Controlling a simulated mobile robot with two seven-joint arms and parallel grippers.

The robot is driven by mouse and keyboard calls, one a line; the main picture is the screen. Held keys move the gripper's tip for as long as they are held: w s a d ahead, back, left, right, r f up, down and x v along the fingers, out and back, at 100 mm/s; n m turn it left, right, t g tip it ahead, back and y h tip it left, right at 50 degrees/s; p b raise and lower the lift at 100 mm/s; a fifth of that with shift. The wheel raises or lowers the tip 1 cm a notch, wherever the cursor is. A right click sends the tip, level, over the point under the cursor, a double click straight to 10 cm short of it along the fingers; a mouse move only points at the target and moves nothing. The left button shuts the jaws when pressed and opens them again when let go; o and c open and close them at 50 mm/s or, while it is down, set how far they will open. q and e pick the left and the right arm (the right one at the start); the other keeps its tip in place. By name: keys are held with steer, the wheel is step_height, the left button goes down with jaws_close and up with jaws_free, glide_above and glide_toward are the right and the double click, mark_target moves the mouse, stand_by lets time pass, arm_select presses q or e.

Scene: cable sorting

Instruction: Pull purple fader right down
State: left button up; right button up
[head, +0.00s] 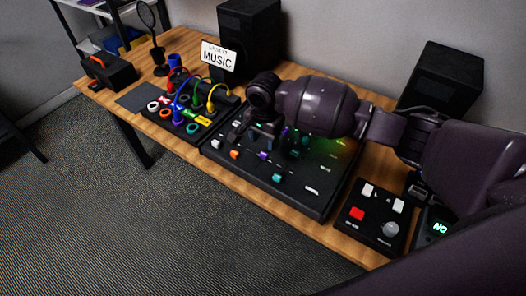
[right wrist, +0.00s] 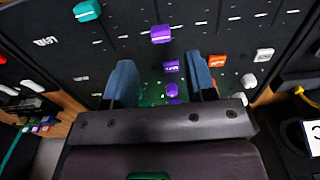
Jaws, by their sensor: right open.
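The black mixer board (head: 240,165) lies on the wooden table, with coloured fader caps along its near part. A purple fader cap (head: 263,155) sits between an orange cap and a teal cap. In the right wrist view the purple fader (right wrist: 160,34) shows above and between the fingertips, apart from them. My right gripper (head: 264,136) is over the board, open and empty; its two blue-grey fingers (right wrist: 161,78) are spread in the wrist view. A small purple button (right wrist: 170,67) and purple knobs (right wrist: 172,90) lie between the fingers. My left gripper is not in view.
The orange cap (head: 235,154) and white cap (head: 216,143) stand left of the purple one, the teal cap (head: 277,177) right. A cable patch box (head: 185,115) is left of the mixer. A control box (head: 372,215) with a red button is at right.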

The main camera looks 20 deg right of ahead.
mark_target(264, 154)
step_height(264, 154, down, 5)
steer(key=shift+f+b, duration=0.2)
steer(key=shift+b, duration=0.35)
steer(key=shift+f, duration=0.4)
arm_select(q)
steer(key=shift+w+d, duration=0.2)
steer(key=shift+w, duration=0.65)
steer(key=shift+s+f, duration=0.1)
arm_select(e)
steer(key=shift+c, duration=0.3)
